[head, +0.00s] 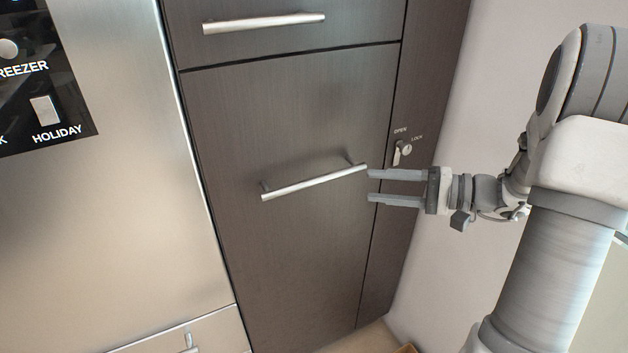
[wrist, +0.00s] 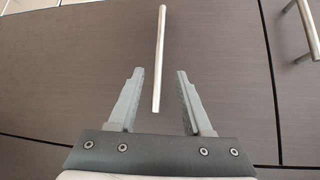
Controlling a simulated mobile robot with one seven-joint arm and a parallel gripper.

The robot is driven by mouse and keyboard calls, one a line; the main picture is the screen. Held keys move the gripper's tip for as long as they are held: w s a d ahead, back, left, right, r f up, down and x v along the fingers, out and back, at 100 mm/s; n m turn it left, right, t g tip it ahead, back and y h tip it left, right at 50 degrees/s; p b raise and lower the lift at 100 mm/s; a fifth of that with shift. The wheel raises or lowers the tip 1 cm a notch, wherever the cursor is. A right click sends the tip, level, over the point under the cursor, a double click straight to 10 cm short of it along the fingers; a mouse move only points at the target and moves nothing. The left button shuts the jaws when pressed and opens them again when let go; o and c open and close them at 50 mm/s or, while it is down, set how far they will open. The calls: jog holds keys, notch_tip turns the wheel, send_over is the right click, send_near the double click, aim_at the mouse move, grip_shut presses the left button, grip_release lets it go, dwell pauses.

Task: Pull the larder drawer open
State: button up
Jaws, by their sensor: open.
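The large dark wood-grain drawer front (head: 290,120) stands in the middle of the head view, flush with the panels around it. Its silver bar handle (head: 315,182) slants up to the right. My gripper (head: 370,185) is open and empty beside the handle's right end, with its fingers pointing left. In the wrist view the handle (wrist: 160,40) runs up the middle, and its near end shows between the open fingers (wrist: 160,73). I cannot tell how far the fingers stand from the drawer front.
A small latch (head: 402,150) marked OPEN and LOCK sits on the narrow dark panel to the right; its setting is unclear. Another drawer (head: 350,25) with its own bar handle (head: 265,22) is above. A steel freezer front (head: 130,190) stands left, a pale wall (head: 475,120) right.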

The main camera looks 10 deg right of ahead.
aim_at(319, 181)
jog(key=x, duration=1.4)
jog(key=shift+s, duration=0.1)
grip_shut()
jog(key=shift+r, duration=0.1)
dwell(0.8)
